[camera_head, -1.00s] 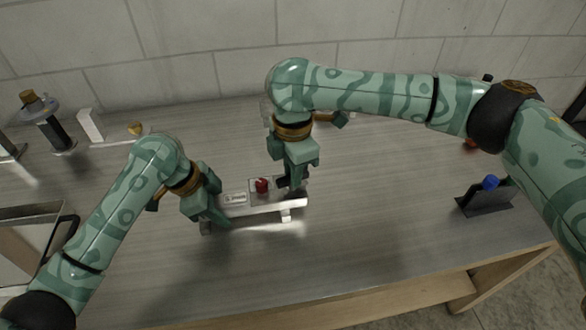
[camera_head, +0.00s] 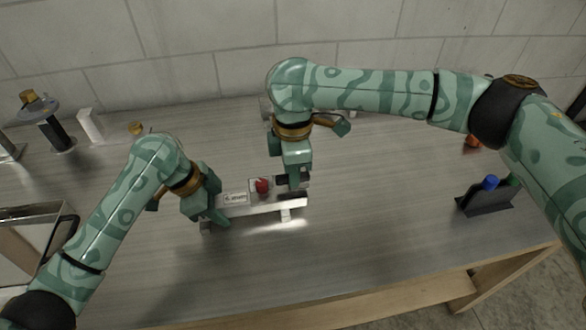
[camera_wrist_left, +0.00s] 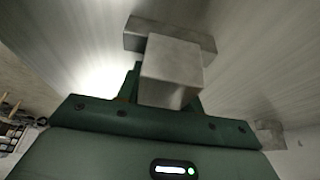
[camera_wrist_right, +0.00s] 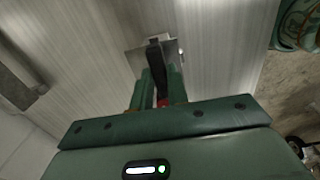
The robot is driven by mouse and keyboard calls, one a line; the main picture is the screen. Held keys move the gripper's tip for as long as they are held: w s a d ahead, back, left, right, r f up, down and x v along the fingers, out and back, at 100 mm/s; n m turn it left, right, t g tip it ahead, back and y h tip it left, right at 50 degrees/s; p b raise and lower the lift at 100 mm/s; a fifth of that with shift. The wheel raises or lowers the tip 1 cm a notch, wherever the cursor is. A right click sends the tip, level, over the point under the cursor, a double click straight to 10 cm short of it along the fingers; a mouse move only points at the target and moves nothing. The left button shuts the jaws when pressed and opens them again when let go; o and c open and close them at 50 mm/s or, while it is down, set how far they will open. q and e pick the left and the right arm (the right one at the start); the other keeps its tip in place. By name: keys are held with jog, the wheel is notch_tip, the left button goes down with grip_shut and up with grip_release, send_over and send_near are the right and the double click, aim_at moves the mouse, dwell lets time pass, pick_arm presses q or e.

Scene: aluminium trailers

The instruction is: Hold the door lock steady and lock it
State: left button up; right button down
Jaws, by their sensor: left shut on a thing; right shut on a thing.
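The door lock (camera_head: 262,208) is a silver metal bar on the table, with a red knob (camera_head: 262,185), a small label and a dark handle (camera_head: 282,179) at its right end. My left gripper (camera_head: 214,214) is shut on the left end of the lock; a grey metal block of it (camera_wrist_left: 172,72) sits between the fingers in the left wrist view. My right gripper (camera_head: 296,182) points down at the right end and is shut on the dark handle, which stands between its fingers in the right wrist view (camera_wrist_right: 156,57). The fingertips partly hide the handle.
A black holder (camera_head: 486,201) with blue and green tops stands at the right. A round-topped stand (camera_head: 52,130) and a white block (camera_head: 90,125) stand at the back left. A metal frame (camera_head: 40,222) is at the left. The table in front of the lock is clear.

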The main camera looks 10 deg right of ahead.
pick_arm(q)
jog(key=shift+s, duration=0.1)
pick_arm(e)
jog(key=c, duration=1.4)
grip_release()
jog(key=shift+o, duration=0.2)
notch_tip(320, 180, up, 12)
pick_arm(q)
jog(key=o, duration=1.2)
